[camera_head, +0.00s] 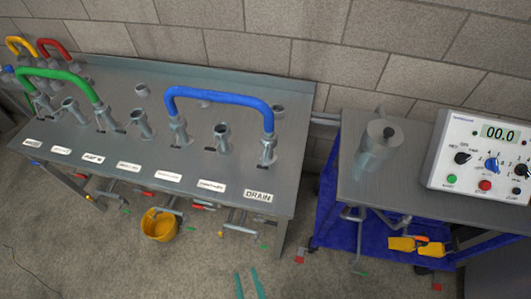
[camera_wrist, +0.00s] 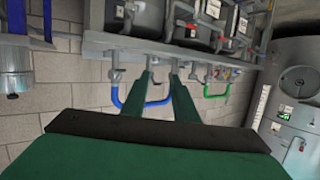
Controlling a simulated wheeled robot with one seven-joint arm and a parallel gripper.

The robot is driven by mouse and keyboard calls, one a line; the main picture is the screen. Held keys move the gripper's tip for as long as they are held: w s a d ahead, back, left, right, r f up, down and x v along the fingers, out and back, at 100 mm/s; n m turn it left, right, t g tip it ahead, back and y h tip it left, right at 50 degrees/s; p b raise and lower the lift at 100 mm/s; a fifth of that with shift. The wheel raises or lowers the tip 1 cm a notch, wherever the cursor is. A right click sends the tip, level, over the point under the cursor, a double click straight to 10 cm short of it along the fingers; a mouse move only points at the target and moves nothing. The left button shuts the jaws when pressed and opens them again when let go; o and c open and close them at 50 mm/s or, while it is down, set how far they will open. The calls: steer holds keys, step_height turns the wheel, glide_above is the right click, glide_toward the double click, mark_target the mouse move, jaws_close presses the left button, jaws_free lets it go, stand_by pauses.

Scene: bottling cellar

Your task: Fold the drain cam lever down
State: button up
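The white DRAIN label (camera_head: 259,195) is at the right front edge of the grey bench (camera_head: 225,172). Behind it is a metal coupling (camera_head: 267,150), where the right end of the blue hose (camera_head: 220,93) comes down. Small lever-like parts sit at the coupling and below the bench edge; I cannot tell which is the drain cam lever or how it is set. My gripper (camera_head: 251,284) shows only its teal fingertips at the bottom of the head view, on the bench's floor side. In the wrist view its green fingers (camera_wrist: 163,74) are apart with nothing between them; the blue hose also shows there (camera_wrist: 150,100).
A green hose (camera_head: 68,76) spans other couplings at the left. A yellow bucket (camera_head: 159,224) is below the bench. A cart (camera_head: 380,195) at right holds a metal canister (camera_head: 377,150) and a control box (camera_head: 482,160) reading 00.0. Floor is open in front of the bench.

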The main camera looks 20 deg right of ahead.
steer(key=w+d+f+m, duration=0.2)
steer(key=w+d, duration=0.1)
steer(key=w, duration=0.7)
steer(key=w+d+f+m, duration=0.1)
steer(key=w+d, duration=0.2)
steer(key=w, duration=0.6)
steer(key=shift+y, duration=0.7)
steer(key=w+d+r, duration=0.1)
steer(key=w, duration=0.2)
steer(key=w+d+r, duration=0.1)
steer(key=w+r, duration=0.1)
steer(key=w, duration=0.1)
steer(key=w+d+r, duration=0.1)
steer(key=w, duration=0.2)
steer(key=shift+w+d+r, duration=0.15)
steer(key=shift+w, duration=0.2)
steer(key=w+d+r+n+y, duration=0.1)
steer(key=w+d+r, duration=0.2)
steer(key=w+r, duration=0.2)
steer(key=m+g+y, duration=0.1)
steer(key=m+y, duration=0.1)
steer(key=y, duration=0.2)
glide_toward(265, 156)
steer(key=w+a+f, duration=0.1)
steer(key=w+a, duration=0.1)
steer(key=w, duration=0.1)
steer(key=x, duration=0.6)
steer(key=f+x, duration=0.1)
steer(key=x, duration=0.3)
steer(key=shift+d, duration=0.1)
